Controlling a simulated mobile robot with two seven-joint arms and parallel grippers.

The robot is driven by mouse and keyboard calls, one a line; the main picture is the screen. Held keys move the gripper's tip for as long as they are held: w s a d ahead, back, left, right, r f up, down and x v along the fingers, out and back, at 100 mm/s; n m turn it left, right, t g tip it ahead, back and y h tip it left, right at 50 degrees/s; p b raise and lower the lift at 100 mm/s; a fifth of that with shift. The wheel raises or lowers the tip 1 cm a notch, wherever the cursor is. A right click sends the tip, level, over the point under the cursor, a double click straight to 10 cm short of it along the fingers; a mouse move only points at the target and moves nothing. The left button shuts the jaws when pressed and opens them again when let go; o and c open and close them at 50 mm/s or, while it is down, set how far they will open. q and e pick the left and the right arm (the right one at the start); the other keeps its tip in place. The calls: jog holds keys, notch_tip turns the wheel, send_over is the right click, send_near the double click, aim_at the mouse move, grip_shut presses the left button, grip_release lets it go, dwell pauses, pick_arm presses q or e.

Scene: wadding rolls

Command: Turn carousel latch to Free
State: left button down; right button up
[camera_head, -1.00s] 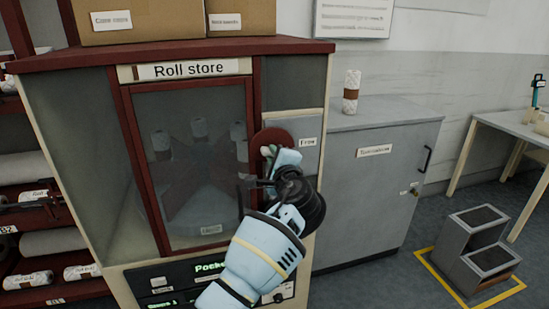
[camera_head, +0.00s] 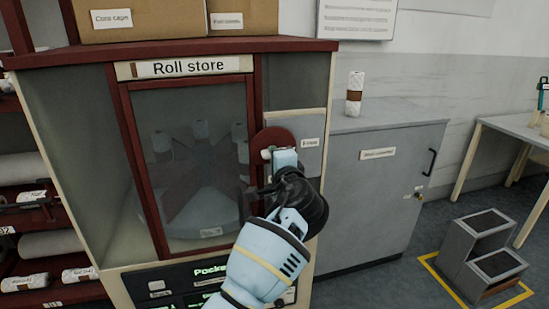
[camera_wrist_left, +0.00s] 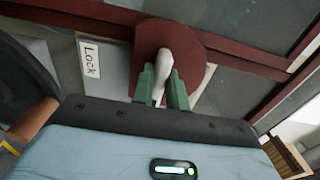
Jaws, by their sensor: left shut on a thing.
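The carousel latch is a dark red disc (camera_head: 270,138) with a white handle (camera_head: 266,153), at the right side of the Roll store front. In the left wrist view the disc (camera_wrist_left: 207,50) and the white handle (camera_wrist_left: 166,45) are seen close up. My left gripper (camera_wrist_left: 164,85) is shut on the handle, its green fingers on either side of it. The gripper (camera_head: 280,160) and wrist cover part of the latch in the head view. A "Free" label (camera_head: 310,142) sits right of the disc; a "Lock" label (camera_wrist_left: 90,60) shows in the wrist view. My right gripper is not in view.
The Roll store window (camera_head: 190,170) shows a carousel with pale rolls behind glass. A grey cabinet (camera_head: 375,185) with a roll (camera_head: 354,93) on top stands to the right. Boxes (camera_head: 150,20) rest on top of the store. A step stool (camera_head: 485,250) stands on the floor.

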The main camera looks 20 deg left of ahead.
pick_arm(q)
jog(key=c, duration=1.4)
grip_release()
jog(key=v, duration=0.7)
jog(key=shift+s+d, duration=0.25)
jog(key=shift+s, duration=0.1)
